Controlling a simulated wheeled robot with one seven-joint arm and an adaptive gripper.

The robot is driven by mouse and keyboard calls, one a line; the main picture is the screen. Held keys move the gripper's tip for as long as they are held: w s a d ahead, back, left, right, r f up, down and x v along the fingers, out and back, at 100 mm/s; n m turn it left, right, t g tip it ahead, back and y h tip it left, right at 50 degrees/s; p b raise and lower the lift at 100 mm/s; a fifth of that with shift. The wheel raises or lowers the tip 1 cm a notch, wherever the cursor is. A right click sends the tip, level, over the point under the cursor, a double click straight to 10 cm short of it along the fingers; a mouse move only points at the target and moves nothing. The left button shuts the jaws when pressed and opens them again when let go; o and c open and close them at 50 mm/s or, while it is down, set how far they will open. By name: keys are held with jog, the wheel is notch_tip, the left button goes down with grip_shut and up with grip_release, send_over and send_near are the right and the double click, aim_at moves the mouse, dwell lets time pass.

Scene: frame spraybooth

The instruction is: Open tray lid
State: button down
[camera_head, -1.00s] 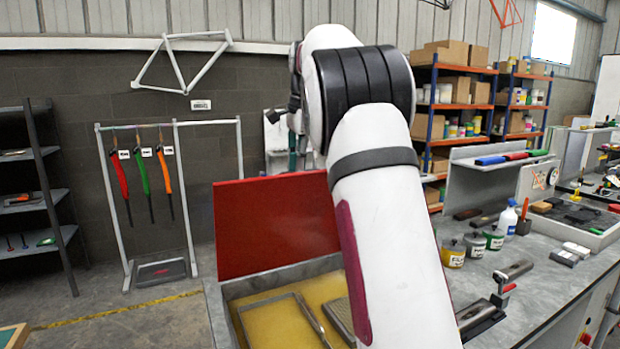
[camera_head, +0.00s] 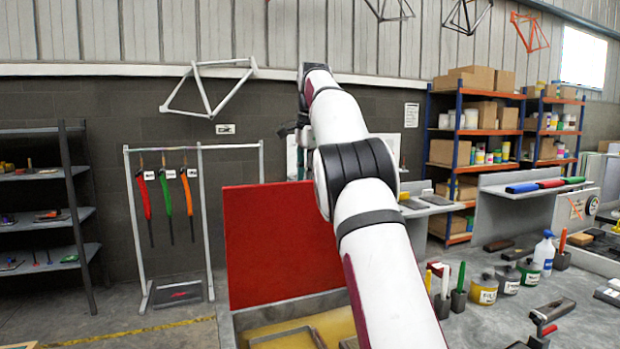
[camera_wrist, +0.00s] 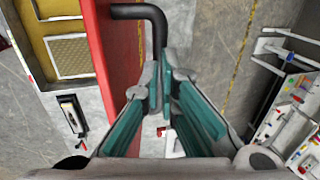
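The red tray lid (camera_head: 280,245) stands upright, open, at the back edge of the tray (camera_head: 285,306) in the head view. The tray's yellow inside and a grey frame part show below it. In the wrist view the lid (camera_wrist: 117,70) is seen nearly edge-on at left, with a bent black handle (camera_wrist: 138,12) projecting from it. My gripper (camera_wrist: 165,72) has its teal-padded fingers drawn close together around the handle's bar; they appear shut on it. The far part of the handle is hidden by the fingers.
Pots (camera_head: 484,290), a spray bottle (camera_head: 543,253) and tools stand on the bench at right. A rack with hanging coloured parts (camera_head: 165,205) stands left of the lid. Grey shelves (camera_head: 50,215) are at far left. The floor between them is clear.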

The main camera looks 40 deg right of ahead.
jog(key=shift+x, duration=1.3)
jog(key=c, duration=1.7)
grip_release()
jog(key=shift+a+g, duration=0.15)
jog(key=shift+g, duration=0.15)
jog(key=shift+o, duration=0.2)
jog(key=shift+w+f, duration=0.2)
jog(key=shift+w, duration=0.05)
jog(key=shift+s+r, duration=0.1)
jog(key=shift+r, duration=0.15)
jog(key=shift+r, duration=0.1)
jog(key=shift+s, duration=0.2)
